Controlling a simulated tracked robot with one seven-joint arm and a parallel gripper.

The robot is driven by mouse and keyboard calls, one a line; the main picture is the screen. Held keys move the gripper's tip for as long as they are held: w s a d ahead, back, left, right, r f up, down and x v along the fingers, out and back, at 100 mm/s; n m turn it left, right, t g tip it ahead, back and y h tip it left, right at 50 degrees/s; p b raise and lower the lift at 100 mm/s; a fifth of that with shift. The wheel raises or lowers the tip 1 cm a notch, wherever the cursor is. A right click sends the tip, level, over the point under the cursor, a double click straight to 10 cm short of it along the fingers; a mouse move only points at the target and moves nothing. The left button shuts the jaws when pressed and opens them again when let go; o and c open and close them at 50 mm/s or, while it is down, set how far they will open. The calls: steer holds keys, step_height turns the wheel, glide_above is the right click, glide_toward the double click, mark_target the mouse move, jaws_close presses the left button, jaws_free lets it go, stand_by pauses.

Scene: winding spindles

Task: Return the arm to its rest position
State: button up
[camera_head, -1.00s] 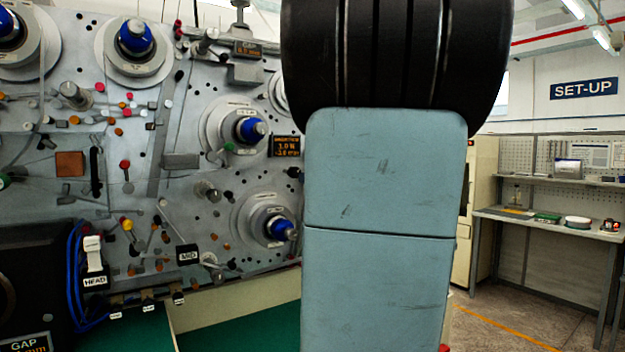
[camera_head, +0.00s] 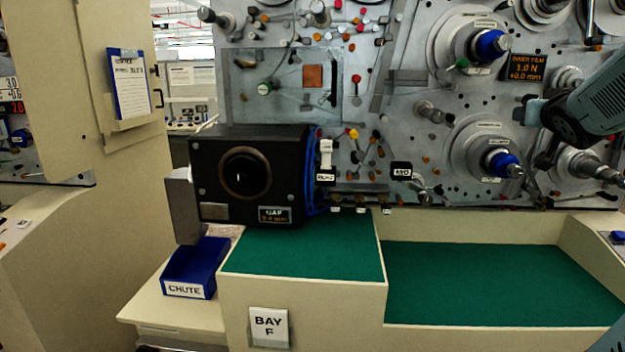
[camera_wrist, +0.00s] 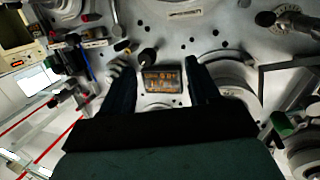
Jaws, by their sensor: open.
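My gripper (camera_head: 536,138) is at the right of the head view, at the end of my grey-blue arm, in front of the machine's panel (camera_head: 400,120). It is close to the lower blue-tipped spindle (camera_head: 503,164) in the picture; I cannot tell the gap in depth. In the wrist view my gripper (camera_wrist: 160,68) shows two dark fingers spread apart with nothing between them. A small display with orange text (camera_wrist: 162,79) is seen on the panel beyond them.
An upper blue-tipped spindle (camera_head: 491,45) and a bare metal spindle (camera_head: 597,170) stick out of the panel. A black gap-gauge box (camera_head: 246,175) stands at left, above a blue chute bin (camera_head: 195,268). The green bench surface (camera_head: 490,285) is clear.

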steer(key=s+a+f+n+g+y, duration=0.1)
steer(key=s+a+f+g+y, duration=0.1)
steer(key=s+a+f, duration=0.3)
steer(key=s+a+f+n+g+y, duration=0.1)
steer(key=s+a+f+g, duration=0.3)
steer(key=a, duration=0.8)
steer(key=s+a+f+n+g+y, duration=0.2)
steer(key=s+a+f+g+y, duration=0.1)
steer(key=s+a+f, duration=0.4)
steer(key=s+a, duration=0.2)
steer(key=shift+s+a+f, duration=0.15)
steer(key=shift+s+f, duration=0.2)
steer(key=shift+s, duration=0.05)
stand_by(1.2)
